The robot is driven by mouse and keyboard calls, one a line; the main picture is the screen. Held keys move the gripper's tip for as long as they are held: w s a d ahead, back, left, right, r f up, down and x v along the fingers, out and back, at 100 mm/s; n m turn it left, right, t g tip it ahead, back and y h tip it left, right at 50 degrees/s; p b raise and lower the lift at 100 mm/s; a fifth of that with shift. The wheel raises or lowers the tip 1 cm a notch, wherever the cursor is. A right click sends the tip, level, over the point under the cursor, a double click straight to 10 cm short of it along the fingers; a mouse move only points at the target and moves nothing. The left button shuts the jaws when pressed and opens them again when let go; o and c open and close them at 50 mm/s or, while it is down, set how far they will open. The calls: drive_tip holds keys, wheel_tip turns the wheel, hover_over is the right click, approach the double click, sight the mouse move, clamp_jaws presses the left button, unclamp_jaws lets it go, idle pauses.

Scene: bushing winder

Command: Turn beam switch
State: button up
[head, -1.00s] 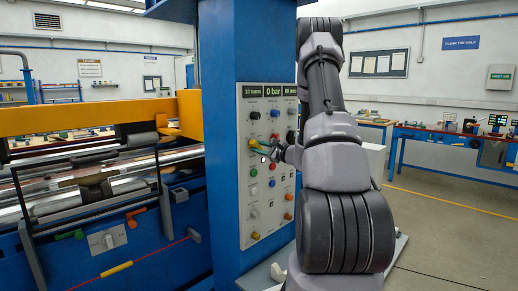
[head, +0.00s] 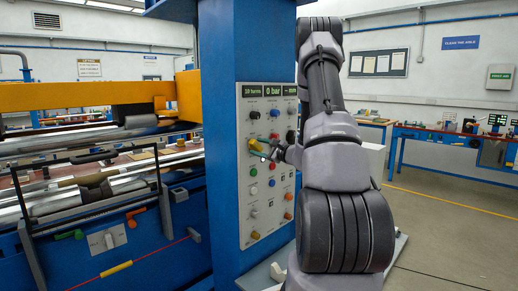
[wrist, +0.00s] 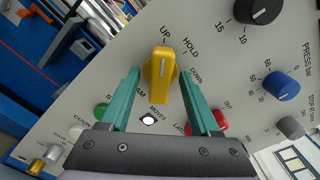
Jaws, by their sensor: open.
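The beam switch (wrist: 161,72) is a yellow knob on the grey control panel, labelled UP, HOLD and DOWN. Its white pointer line points toward the UP label in the wrist view. It also shows in the head view (head: 254,144), on the left side of the panel. My gripper (wrist: 161,80) is open, with one teal finger on each side of the knob and a visible gap on both sides. In the head view my gripper (head: 268,154) is at the panel, partly hidden by my arm.
The control panel (head: 247,205) carries several other knobs and buttons on a blue column. Near the fingers are a green button (wrist: 102,111), a red button (wrist: 221,121) and a blue knob (wrist: 281,85). The winder's orange beam (head: 70,101) is at the left.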

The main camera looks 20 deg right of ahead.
drive_tip(key=v, duration=1)
drive_tip(key=shift+s, duration=0.25)
drive_tip(key=shift+d, duration=0.1)
drive_tip(key=s+a+r+n+g+y, duration=0.2)
drive_tip(key=s+a+r+n+g, duration=0.15)
drive_tip(key=a, duration=0.35)
drive_tip(key=s+a+r+n+g+y, duration=0.2)
drive_tip(key=s+a+r+n+g, duration=0.15)
drive_tip(key=a, duration=0.45)
drive_tip(key=s+a+r+n+g+y, duration=0.2)
drive_tip(key=s+a+r+n+g, duration=0.15)
drive_tip(key=a, duration=0.35)
drive_tip(key=s+a+n+g+h, duration=0.3)
drive_tip(key=s+a+n+h, duration=0.15)
drive_tip(key=s, duration=0.65)
drive_tip(key=s+d+r+n+t+h, duration=0.3)
drive_tip(key=s+d+r+h, duration=0.1)
drive_tip(key=r+h, duration=0.1)
drive_tip(key=shift+s+r+n+t+h, duration=0.3)
drive_tip(key=shift+r+t+h, duration=0.05)
drive_tip(key=shift+r, duration=0.1)
